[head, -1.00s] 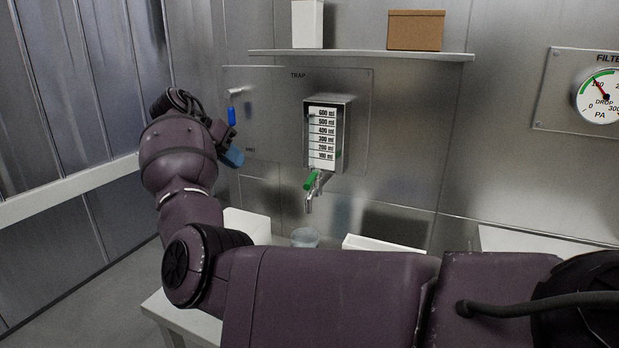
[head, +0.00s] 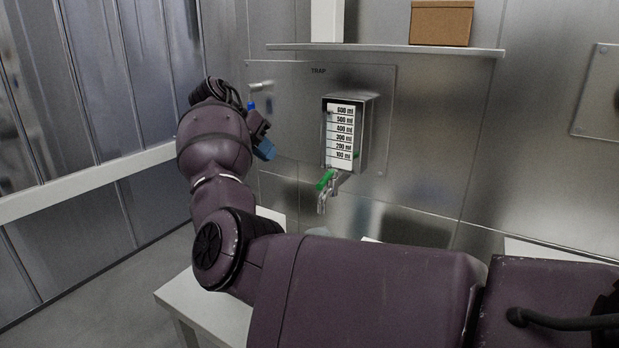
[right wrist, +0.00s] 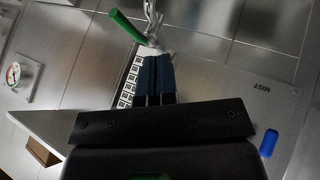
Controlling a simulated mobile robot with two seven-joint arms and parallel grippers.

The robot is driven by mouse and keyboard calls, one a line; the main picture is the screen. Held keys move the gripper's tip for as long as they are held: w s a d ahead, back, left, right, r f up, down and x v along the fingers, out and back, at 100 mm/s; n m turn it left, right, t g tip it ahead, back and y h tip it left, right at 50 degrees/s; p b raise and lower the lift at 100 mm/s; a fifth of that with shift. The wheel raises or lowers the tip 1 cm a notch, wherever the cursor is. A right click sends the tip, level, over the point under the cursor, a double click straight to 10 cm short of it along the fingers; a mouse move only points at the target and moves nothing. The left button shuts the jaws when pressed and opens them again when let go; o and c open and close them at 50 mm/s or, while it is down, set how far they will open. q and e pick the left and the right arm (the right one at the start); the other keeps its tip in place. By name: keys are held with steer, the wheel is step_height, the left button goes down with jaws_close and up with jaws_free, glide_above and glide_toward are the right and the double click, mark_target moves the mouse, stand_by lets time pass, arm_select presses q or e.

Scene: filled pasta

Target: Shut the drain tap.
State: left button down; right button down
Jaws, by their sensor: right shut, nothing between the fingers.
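The drain tap (head: 325,203) is a metal spout under the trap's scaled box (head: 361,140). Its green lever (head: 325,179) slants along the upper left of the spout. In the right wrist view the green lever (right wrist: 127,26) lies beyond and left of the fingertips, with the metal tap body (right wrist: 153,22) just ahead of them. My right gripper (head: 265,148) is left of and a little above the lever in the head view, apart from it. Its blue fingers (right wrist: 155,78) are together and empty. My left gripper is out of view.
A blue-handled valve (head: 251,106) is on the wall behind my right gripper, partly hidden. A shelf (head: 385,48) with a white box (head: 327,20) and a brown box (head: 441,23) is above. My right arm hides most of the white table (head: 180,293).

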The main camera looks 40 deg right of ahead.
mark_target(325, 180)
steer(key=shift+f, duration=0.1)
steer(key=s+d+f, duration=0.5)
steer(key=d+f, duration=0.1)
steer(key=d, duration=0.2)
steer(key=shift+s+d+f, duration=0.15)
steer(key=shift+s+f, duration=0.1)
steer(key=shift+f, duration=0.05)
stand_by(0.4)
